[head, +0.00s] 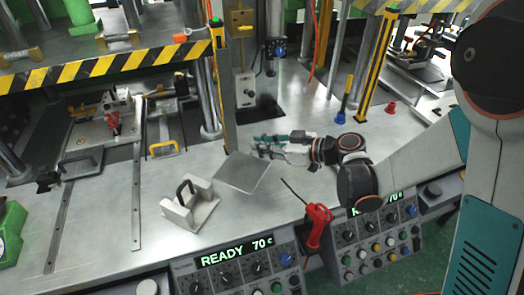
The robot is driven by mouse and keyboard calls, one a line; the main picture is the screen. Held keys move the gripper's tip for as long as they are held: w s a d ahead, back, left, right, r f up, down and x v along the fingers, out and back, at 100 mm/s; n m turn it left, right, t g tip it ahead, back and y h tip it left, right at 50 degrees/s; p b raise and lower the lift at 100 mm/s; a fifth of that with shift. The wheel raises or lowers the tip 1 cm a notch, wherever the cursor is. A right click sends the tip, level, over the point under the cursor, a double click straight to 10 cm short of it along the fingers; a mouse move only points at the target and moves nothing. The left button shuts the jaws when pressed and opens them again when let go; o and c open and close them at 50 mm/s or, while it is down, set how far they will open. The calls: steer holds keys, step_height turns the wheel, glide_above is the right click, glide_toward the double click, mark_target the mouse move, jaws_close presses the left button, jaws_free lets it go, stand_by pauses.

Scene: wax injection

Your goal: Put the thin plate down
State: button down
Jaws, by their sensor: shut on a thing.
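The thin plate (242,173) is a flat, square, grey metal sheet in the middle of the head view. My gripper (264,150) is at its upper right edge and is shut on it. The plate is tilted in the picture, with one corner toward the front. It hangs over or close to the metal work table (150,225); I cannot tell whether it touches the surface. The fingertips are small and partly hidden at the plate's edge.
A beige block with a dark handle (190,204) stands just left of the plate. A red screwdriver-like tool (318,222) lies at the front edge by the control panels (240,270). A post (228,100) rises behind. Bare table lies left of the block.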

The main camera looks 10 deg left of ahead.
steer(key=shift+f, duration=0.35)
steer(key=shift+f+b, duration=0.5)
steer(key=shift+f, duration=0.05)
steer(key=shift+f, duration=0.1)
steer(key=c, duration=1.6)
jaws_free()
steer(key=r+p+v, duration=0.1)
steer(key=p+v, duration=0.3)
steer(key=v, duration=0.8)
